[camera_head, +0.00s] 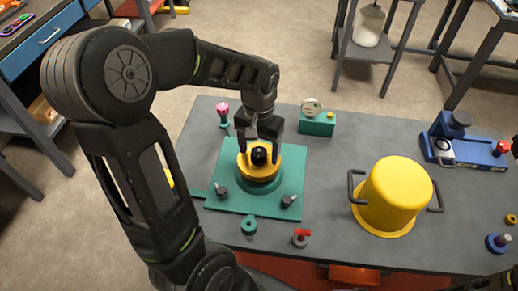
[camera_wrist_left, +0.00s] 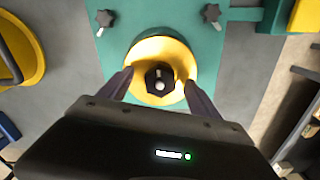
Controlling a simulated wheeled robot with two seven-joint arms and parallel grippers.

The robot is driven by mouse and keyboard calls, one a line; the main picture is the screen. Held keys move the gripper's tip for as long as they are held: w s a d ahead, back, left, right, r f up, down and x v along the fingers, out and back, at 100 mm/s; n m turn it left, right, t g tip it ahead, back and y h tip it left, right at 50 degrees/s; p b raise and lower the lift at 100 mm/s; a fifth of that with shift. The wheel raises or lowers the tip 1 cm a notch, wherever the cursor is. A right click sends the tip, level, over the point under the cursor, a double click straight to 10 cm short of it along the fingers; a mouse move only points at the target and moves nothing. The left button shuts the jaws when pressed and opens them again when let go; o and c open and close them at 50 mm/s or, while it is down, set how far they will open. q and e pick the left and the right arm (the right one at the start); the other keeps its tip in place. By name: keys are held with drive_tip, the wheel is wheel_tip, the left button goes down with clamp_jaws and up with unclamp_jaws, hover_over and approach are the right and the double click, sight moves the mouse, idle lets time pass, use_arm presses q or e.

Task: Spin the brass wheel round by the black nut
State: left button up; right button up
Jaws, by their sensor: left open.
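The brass wheel (camera_head: 266,170) is a yellow disc on a round green base, on a green plate (camera_head: 228,198). The black nut (camera_head: 259,156) sits at the wheel's centre. My left gripper (camera_head: 262,148) is above the wheel with its fingers pointing down. In the left wrist view the wheel (camera_wrist_left: 176,56) and the nut (camera_wrist_left: 159,79) lie between the two spread fingers of the gripper (camera_wrist_left: 158,86). The fingers are apart from the nut on both sides. My right gripper does not show.
A yellow pot (camera_head: 395,190) with dark handles stands right of the plate. Two black knobs (camera_head: 221,191) (camera_head: 288,200) are on the plate's near part. A green block with a gauge (camera_head: 318,124) and a pink-topped piece (camera_head: 222,112) stand behind. A blue device (camera_head: 465,145) is far right.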

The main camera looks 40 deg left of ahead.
use_arm(q)
drive_tip(key=shift+r+p, duration=0.5)
drive_tip(key=shift+r, duration=0.05)
wheel_tip(320, 180, up, 7)
drive_tip(key=p, duration=0.5)
